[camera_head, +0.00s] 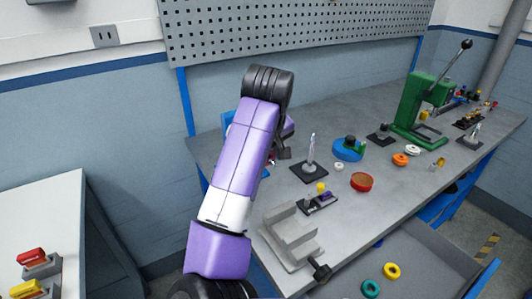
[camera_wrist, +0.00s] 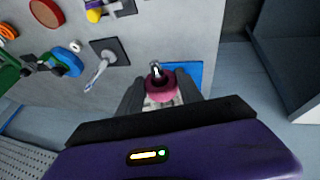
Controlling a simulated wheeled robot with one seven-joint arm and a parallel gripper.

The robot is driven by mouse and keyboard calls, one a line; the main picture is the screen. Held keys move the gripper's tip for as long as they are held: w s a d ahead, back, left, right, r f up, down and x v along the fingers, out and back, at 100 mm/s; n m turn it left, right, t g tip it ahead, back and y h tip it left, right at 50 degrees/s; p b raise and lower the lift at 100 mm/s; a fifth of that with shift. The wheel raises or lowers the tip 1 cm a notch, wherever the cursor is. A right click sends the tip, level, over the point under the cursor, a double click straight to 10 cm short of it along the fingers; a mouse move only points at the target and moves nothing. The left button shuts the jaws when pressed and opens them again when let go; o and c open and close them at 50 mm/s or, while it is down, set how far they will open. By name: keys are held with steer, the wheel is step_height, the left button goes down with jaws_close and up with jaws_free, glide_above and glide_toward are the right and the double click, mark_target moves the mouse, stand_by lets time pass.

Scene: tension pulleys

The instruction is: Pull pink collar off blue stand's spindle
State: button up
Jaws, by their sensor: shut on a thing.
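The pink collar (camera_wrist: 160,88) shows in the wrist view between the two fingers of my gripper (camera_wrist: 160,94), which is shut on it. A metal spindle tip (camera_wrist: 156,68) sticks out of the collar's hole, so the collar is around the spindle. The blue stand's base (camera_wrist: 190,72) shows partly behind the collar. In the head view only an edge of the blue stand (camera_head: 228,120) shows past my purple arm. The collar is mostly hidden there.
A dark stand with a metal spindle (camera_head: 310,170) stands close to the right of my arm. A grey vise (camera_head: 290,235), a red disc (camera_head: 361,181), a blue ring (camera_head: 347,150) and a green press (camera_head: 415,115) are on the bench. A perforated board (camera_head: 290,30) hangs behind.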

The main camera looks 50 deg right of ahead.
steer(key=shift+s+a+p, duration=0.2)
steer(key=shift+s+p, duration=0.05)
steer(key=shift+s, duration=0.35)
steer(key=shift+s+a+p, duration=0.2)
steer(key=shift+s, duration=0.4)
steer(key=shift+p, duration=0.35)
steer(key=shift+s+a+p, duration=0.25)
steer(key=shift+s+p, duration=0.05)
steer(key=shift+s, duration=0.55)
steer(key=shift+s+a+p, duration=0.2)
steer(key=shift+s+p, duration=0.05)
steer(key=shift+s, duration=0.6)
steer(key=shift+s, duration=0.2)
steer(key=shift+s+a, duration=0.2)
steer(key=shift+s, duration=0.3)
steer(key=shift+s+a+p, duration=0.3)
steer(key=shift+s+p, duration=0.25)
steer(key=shift+s, duration=0.45)
steer(key=shift+s+a+p, duration=0.3)
steer(key=shift+s+p, duration=0.2)
steer(key=shift+s, duration=0.45)
